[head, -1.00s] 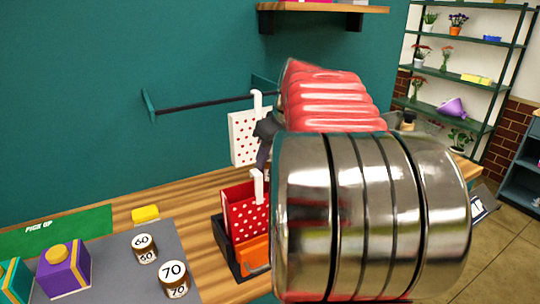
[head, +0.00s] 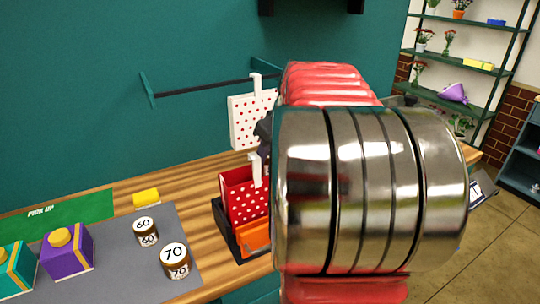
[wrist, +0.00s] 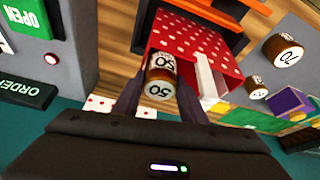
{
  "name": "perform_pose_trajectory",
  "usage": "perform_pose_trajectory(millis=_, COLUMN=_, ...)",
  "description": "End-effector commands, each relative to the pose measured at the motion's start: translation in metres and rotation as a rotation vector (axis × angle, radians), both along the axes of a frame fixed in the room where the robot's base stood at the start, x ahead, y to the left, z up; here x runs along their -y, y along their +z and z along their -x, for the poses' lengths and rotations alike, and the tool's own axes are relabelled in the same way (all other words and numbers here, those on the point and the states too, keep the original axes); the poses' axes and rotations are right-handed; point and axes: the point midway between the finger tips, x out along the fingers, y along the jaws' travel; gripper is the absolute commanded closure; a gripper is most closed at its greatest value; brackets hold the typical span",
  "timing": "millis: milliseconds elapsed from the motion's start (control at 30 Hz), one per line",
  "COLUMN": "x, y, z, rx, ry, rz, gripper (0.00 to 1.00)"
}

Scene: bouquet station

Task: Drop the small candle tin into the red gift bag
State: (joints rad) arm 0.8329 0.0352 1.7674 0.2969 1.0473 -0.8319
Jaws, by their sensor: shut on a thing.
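The small candle tin (wrist: 160,80), brown with a white label reading 50, is held between the two dark fingers of my gripper (wrist: 158,92) in the wrist view. The red gift bag (wrist: 222,56) with white dots shows just beyond the tin, which overlaps its opening in that view. I cannot tell whether the tin is above the rim or inside it. In the head view the red bag (head: 238,190) stands upright left of my arm. My arm hides the tin and most of my gripper there.
Candle tins marked 60 (head: 146,231) and 70 (head: 175,260) stand on a grey mat (head: 112,252), near a purple box (head: 68,252). An orange item (head: 254,237) sits before the red bag. A white dotted bag (head: 250,118) hangs behind on a rail (head: 205,91).

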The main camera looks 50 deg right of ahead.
Motion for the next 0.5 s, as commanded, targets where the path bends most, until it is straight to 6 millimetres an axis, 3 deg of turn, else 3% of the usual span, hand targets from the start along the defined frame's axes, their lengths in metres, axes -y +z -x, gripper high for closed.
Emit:
perform_pose_trajectory(millis=400, x=-0.0019, y=-0.0097, z=0.0022, rx=-0.016, ry=0.001, rz=-0.015, gripper=0.87)
perform_pose_trajectory(millis=433, x=-0.0019, y=-0.0098, z=0.0023, rx=-0.017, ry=0.001, rz=-0.016, gripper=0.6)
perform_pose_trajectory(millis=500, x=-0.002, y=-0.0101, z=0.0023, rx=-0.017, ry=0.001, rz=-0.016, gripper=0.55)
